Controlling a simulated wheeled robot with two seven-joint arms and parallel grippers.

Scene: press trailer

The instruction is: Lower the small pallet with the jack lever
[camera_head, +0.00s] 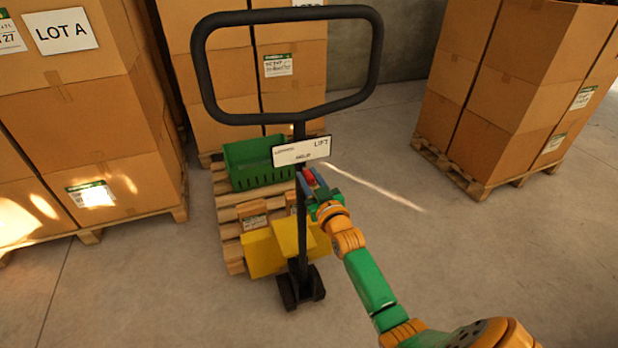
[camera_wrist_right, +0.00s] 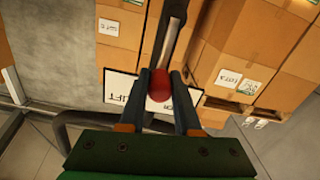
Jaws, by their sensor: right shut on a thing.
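The yellow pallet jack (camera_head: 265,253) stands at the small wooden pallet (camera_head: 229,213) in the head view, its black mast and loop handle (camera_head: 203,80) upright. A white sign (camera_head: 301,151) reading LIFT is on the mast. The red knob (camera_head: 308,177) of the jack lever is just below the sign. My right gripper (camera_head: 311,182) is shut on this knob. In the right wrist view the red knob (camera_wrist_right: 159,86) sits between the two fingers (camera_wrist_right: 158,76). The forks and the gap under the pallet are hidden. My left gripper is out of view.
A green crate (camera_head: 255,163) and small cartons (camera_head: 252,213) are on the small pallet. Tall carton stacks stand on pallets at left (camera_head: 80,120), behind (camera_head: 225,75) and at right (camera_head: 500,100). The concrete floor (camera_head: 420,230) right of the jack is clear.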

